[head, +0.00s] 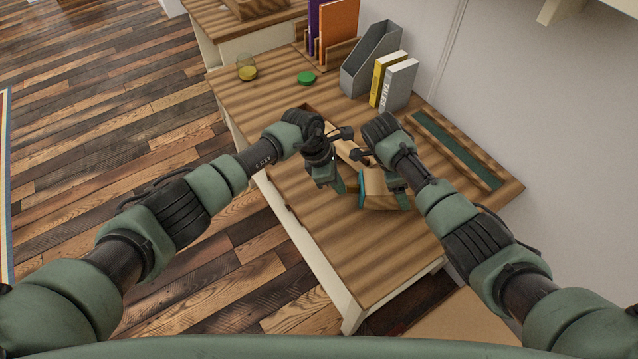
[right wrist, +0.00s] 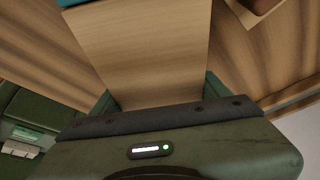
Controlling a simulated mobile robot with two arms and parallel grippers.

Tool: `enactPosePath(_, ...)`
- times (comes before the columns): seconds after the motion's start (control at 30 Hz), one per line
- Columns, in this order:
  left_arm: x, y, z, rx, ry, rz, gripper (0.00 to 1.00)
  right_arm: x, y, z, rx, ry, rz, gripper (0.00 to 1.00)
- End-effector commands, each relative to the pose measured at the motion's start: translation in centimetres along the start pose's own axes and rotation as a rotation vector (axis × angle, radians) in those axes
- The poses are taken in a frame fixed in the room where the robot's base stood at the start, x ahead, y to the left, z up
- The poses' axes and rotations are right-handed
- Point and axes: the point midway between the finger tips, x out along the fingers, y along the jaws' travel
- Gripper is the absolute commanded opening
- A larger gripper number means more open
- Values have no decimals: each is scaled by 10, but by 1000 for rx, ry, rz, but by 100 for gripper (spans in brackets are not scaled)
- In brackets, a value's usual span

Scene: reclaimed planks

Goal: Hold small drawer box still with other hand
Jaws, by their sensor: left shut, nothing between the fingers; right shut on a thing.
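The small drawer box (head: 376,187), light wood with teal edges, sits on the desk below my two wrists. In the right wrist view its plain wooden face (right wrist: 145,50) fills the space between the fingers, with a bit of teal at the top. My right gripper (head: 398,190) is shut on the box from its right side. My left gripper (head: 341,185) is shut and empty, pointing down just left of the box's teal end. I cannot tell whether it touches the box. The wrists hide part of the area behind the box.
A light wooden piece (head: 350,150) lies behind the wrists, partly hidden. At the back stand a grey file holder (head: 367,65), a yellow book (head: 383,80) and a white book (head: 400,86). A green disc (head: 306,78) and a glass (head: 246,68) are farther left. The desk front (head: 345,255) is clear.

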Motion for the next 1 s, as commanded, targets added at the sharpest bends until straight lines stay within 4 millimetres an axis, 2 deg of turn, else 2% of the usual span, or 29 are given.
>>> enactPosePath(0.1, 2, 0, 7, 1, -5, 1, 0, -1, 0, 2, -2, -5, -1, 21)
enactPosePath(0.43, 1, -1, 8, 3, -9, 1, 0, -2, 0, 5, -5, -10, -2, 21)
enactPosePath(0.57, -3, 0, -3, 1, -8, 2, 0, -2, 0, 6, -6, -12, -2, 21)
enactPosePath(0.67, -9, 1, -22, -1, -2, 3, 0, -2, 0, 5, -5, -10, -1, 21)
enactPosePath(0.73, -15, 1, -39, -2, 2, 3, 0, -1, 0, 4, -4, -9, -1, 21)
enactPosePath(0.8, -35, 2, -34, 4, -2, 6, 0, -1, 0, 4, -3, -7, 0, 21)
enactPosePath(1.0, -79, 2, -35, 1, 1, 5, 0, 0, 0, 2, -2, -5, 0, 21)
